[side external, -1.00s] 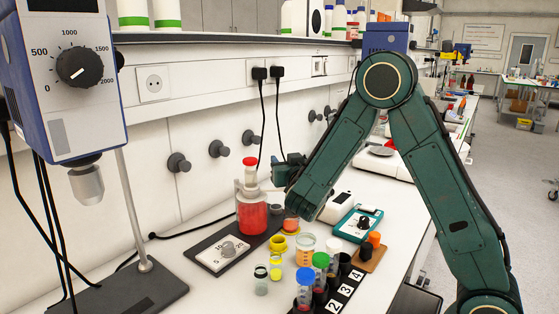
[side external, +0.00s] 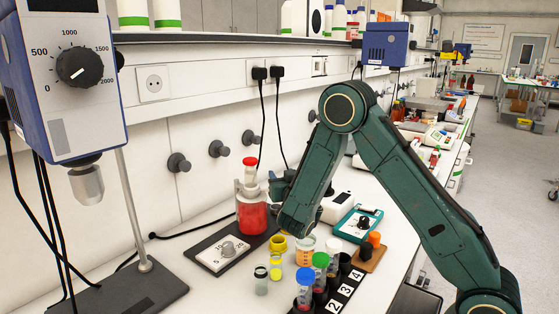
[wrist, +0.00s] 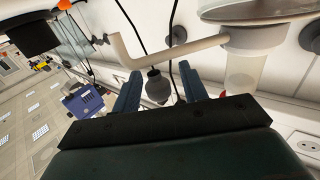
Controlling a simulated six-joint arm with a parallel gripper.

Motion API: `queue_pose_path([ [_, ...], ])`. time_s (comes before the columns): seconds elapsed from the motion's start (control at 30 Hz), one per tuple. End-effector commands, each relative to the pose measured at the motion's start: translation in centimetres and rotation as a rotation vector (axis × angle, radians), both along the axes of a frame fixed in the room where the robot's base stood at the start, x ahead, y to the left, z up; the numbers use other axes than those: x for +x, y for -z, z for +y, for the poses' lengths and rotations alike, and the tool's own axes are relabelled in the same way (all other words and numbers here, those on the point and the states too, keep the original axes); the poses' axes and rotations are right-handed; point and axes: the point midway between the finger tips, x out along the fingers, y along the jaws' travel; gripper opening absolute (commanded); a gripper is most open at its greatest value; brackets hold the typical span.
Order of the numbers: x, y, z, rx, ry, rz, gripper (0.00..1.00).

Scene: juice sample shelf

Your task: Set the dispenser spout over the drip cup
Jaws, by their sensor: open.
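The dispenser (side external: 252,214) is a bottle of red liquid with a red-topped head, upright on a dark base in the side view. In the wrist view its pale bent spout (wrist: 175,50) runs left from the neck at upper right, across the space beyond my fingers. My gripper (side external: 276,187) is just right of the dispenser's upper part in the side view. In the wrist view my gripper (wrist: 160,88) has its fingers apart with nothing held. A yellow cup (side external: 278,245) stands right of the dispenser base; I cannot tell if it is the drip cup. My arm hides the area behind it.
A dial panel (side external: 228,251) is at the front of the base. A teal scale (side external: 358,224) stands at right. Wall knobs (side external: 218,149) are behind.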

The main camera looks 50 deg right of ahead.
Motion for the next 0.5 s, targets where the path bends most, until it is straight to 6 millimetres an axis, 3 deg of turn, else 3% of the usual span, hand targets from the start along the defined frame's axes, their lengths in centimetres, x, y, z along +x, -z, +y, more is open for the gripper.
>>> queue_pose_path([
  [0.37, 0.22, 0.00, -0.18, 0.000, 0.000, 0.000, 0.41],
  [0.5, 0.22, -0.01, -0.18, 0.000, 0.000, 0.000, 0.14],
])
